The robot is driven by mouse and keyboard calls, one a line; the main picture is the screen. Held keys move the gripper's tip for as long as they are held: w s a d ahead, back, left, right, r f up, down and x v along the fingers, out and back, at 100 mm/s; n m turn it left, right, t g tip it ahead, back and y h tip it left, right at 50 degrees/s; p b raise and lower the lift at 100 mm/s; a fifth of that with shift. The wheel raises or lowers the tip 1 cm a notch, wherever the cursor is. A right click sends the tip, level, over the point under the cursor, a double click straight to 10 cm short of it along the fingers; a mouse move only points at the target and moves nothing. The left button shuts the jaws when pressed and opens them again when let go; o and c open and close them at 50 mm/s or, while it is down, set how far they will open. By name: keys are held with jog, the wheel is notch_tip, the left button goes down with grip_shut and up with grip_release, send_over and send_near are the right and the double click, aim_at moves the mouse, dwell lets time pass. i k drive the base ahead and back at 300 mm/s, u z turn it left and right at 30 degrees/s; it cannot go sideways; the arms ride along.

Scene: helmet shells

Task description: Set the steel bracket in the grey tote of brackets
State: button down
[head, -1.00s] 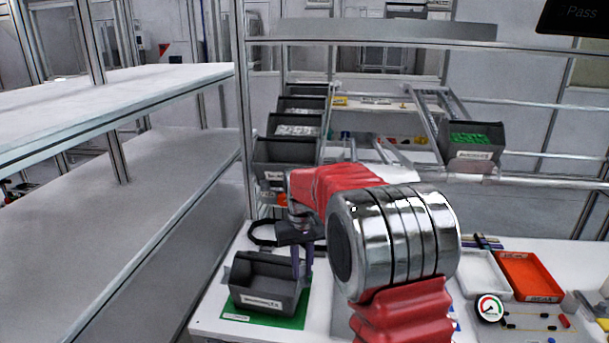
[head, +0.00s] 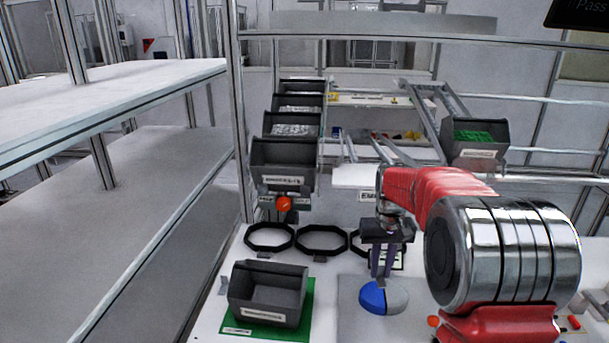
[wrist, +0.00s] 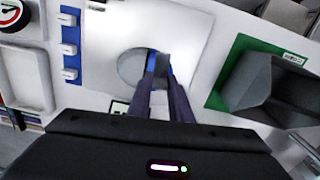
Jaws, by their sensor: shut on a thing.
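My gripper (head: 381,276) points down over a round disc, half blue and half light grey, on the white table. In the wrist view its fingers (wrist: 163,88) are shut on a small dark grey piece, the steel bracket (wrist: 162,66), in front of the blue half. The fingers hide part of the bracket, and I cannot tell whether it touches the disc. The grey tote (head: 268,312) stands left of my gripper on a green mat, open at the top, with a white label too blurred to read. It also shows at the right of the wrist view (wrist: 262,88). No brackets show inside it.
Black ring-shaped holders (head: 321,254) lie behind the tote. A rack of dark bins (head: 284,158) stands farther back, with an orange knob (head: 284,204) below. A bin of green parts (head: 474,150) is at right. A gauge (wrist: 12,14) shows in the wrist view.

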aim_at(270, 185)
jog(key=z, duration=0.1)
jog(key=k, duration=1)
jog(key=u, duration=0.35)
jog(key=i, duration=0.75)
jog(key=u, duration=0.2)
